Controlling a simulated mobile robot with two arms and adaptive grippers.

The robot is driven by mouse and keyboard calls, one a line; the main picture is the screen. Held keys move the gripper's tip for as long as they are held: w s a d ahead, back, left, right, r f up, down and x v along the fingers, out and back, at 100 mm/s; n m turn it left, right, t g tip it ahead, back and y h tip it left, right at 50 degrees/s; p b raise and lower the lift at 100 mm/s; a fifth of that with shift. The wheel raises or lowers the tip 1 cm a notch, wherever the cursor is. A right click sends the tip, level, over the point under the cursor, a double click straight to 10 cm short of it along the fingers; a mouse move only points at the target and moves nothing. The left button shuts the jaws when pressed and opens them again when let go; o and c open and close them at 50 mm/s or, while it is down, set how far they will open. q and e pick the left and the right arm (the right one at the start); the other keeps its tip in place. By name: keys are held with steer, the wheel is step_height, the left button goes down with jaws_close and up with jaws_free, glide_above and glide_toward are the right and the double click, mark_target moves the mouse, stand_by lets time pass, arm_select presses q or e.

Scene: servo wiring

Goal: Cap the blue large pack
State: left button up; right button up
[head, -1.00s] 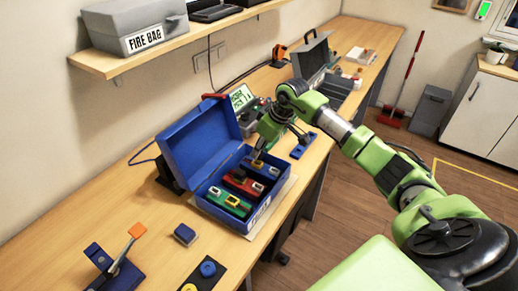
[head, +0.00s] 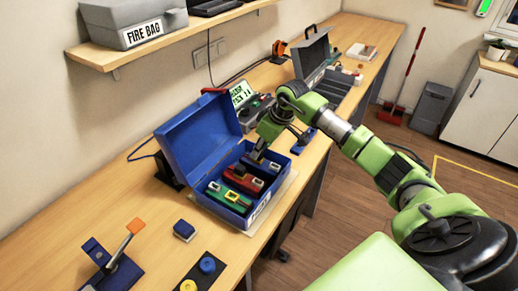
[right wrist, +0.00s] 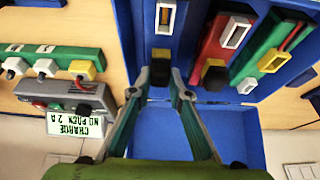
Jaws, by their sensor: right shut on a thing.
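The blue pack (right wrist: 162,30) lies in an end slot of the open blue case (head: 228,213), beside the red pack (right wrist: 213,45) and the green pack (right wrist: 255,45). It has a white-rimmed plug (right wrist: 165,14) and a yellow-orange connector (right wrist: 160,54). My right gripper (right wrist: 165,88) is shut on a black cap (right wrist: 160,72), which sits against that connector. I cannot tell whether it is fully seated. A similar black cap (right wrist: 214,76) is on the red pack. In the head view my right gripper (head: 257,155) reaches into the case from above. My left gripper is not in view.
The case's raised lid (head: 190,145) stands on the wall side. A charger with a green display (head: 242,93) is behind it. A lever tool (head: 122,250), a small blue block (head: 184,230) and a dark button plate (head: 203,271) lie nearer on the bench.

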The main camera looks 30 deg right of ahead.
steer(key=shift+f, duration=0.15)
steer(key=o, duration=1)
steer(key=v, duration=1.2)
steer(key=shift+f, duration=0.1)
